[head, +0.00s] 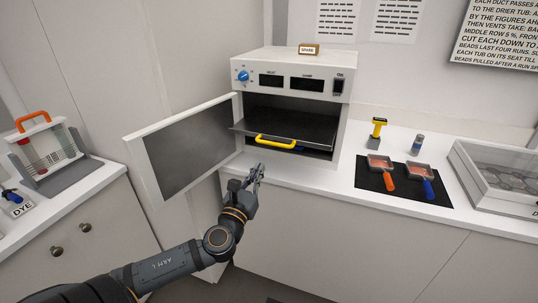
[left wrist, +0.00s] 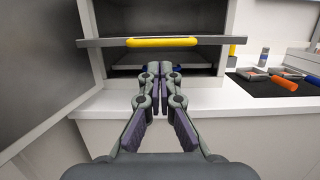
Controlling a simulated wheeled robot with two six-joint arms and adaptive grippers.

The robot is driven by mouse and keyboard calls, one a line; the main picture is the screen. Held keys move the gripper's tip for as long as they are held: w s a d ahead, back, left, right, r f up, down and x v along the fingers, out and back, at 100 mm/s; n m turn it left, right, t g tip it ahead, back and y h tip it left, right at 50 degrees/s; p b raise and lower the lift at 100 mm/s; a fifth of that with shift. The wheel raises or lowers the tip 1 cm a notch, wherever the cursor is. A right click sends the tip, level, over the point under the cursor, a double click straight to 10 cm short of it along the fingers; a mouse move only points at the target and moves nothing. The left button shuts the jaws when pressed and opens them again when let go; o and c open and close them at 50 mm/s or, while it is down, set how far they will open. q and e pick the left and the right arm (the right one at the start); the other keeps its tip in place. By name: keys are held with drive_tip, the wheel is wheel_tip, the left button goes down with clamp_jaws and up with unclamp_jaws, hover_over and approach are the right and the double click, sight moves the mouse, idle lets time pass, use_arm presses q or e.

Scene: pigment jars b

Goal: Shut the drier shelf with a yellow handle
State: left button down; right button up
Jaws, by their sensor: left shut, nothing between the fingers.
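The drier (head: 295,84) is a white box on the counter with its door (head: 188,148) swung wide open to the left. Its dark shelf (head: 290,124) sticks out of the opening, with the yellow handle (head: 275,142) on its front edge. The shelf (left wrist: 105,42) and handle (left wrist: 162,42) also show in the left wrist view, above the fingers. My left gripper (head: 258,168) is shut and empty, just below and in front of the handle, apart from it. In the left wrist view its fingertips (left wrist: 158,70) point into the drier below the shelf. My right gripper is not in view.
A black mat (head: 400,186) with an orange-handled and a blue-handled tool lies to the right. A yellow-topped tool (head: 377,130) and a small jar (head: 417,144) stand behind it. A clear-lidded case (head: 500,178) is at far right. A rack (head: 45,150) stands at left.

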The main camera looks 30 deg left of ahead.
use_arm(q)
drive_tip(key=p+x, duration=0.1)
drive_tip(key=x, duration=0.7)
drive_tip(key=shift+w+a+p, duration=0.1)
drive_tip(key=shift+w+p, duration=0.2)
drive_tip(key=shift+w, duration=0.15)
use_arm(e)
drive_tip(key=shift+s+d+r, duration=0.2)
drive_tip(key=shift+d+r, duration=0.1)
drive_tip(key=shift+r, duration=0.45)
